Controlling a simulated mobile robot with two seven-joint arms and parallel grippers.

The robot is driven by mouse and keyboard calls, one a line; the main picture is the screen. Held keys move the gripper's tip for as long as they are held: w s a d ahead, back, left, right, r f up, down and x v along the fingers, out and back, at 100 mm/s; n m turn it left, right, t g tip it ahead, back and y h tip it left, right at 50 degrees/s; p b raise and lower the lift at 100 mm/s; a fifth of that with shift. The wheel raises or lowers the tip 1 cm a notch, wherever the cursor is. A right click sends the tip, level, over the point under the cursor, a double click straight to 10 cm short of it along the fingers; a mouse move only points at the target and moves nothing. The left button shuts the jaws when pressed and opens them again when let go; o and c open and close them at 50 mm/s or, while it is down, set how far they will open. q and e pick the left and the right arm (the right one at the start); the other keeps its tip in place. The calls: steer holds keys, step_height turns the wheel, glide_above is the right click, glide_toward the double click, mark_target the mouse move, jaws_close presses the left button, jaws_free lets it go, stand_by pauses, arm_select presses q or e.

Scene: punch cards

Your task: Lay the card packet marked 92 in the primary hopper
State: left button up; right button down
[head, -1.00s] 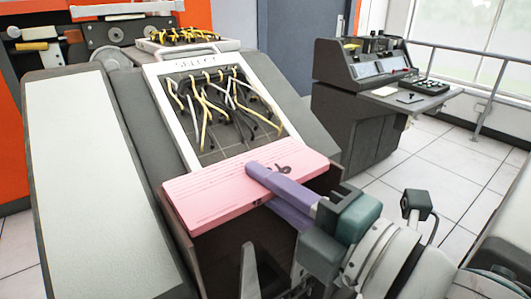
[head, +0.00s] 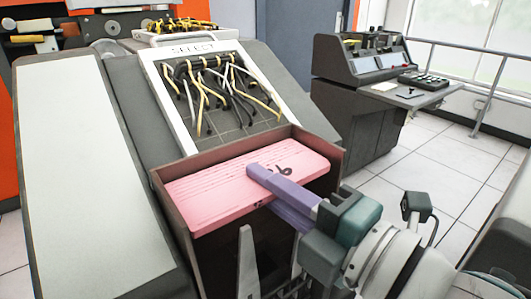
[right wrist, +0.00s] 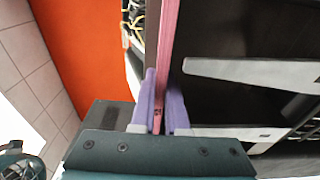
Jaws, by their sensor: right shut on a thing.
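The pink card packet (head: 210,195) lies nearly flat in the head view, between the side walls of the brown open-fronted hopper (head: 230,156). A dark handwritten mark on its top is partly covered by a finger, so I cannot read it fully. My right gripper (head: 262,188) is shut on the packet's front edge, one purple finger above and one below. In the right wrist view the packet (right wrist: 168,40) shows edge-on between the fingers (right wrist: 162,88). Whether the packet touches the hopper floor is hidden. My left gripper is not in view.
A grey upright prong (head: 248,262) stands at the hopper's front, left of my gripper. A wired SELECT panel (head: 215,135) rises behind the hopper. A long pale cover (head: 85,165) lies left. A grey console (head: 355,110) stands beyond open floor at right.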

step_height(320, 180, down, 14)
steer(key=b, duration=1.2)
steer(key=shift+r+b, duration=0.15)
steer(key=shift+b, duration=0.2)
steer(key=c, duration=0.8)
jaws_free()
steer(key=shift+c, duration=0.2)
steer(key=shift+d, duration=0.1)
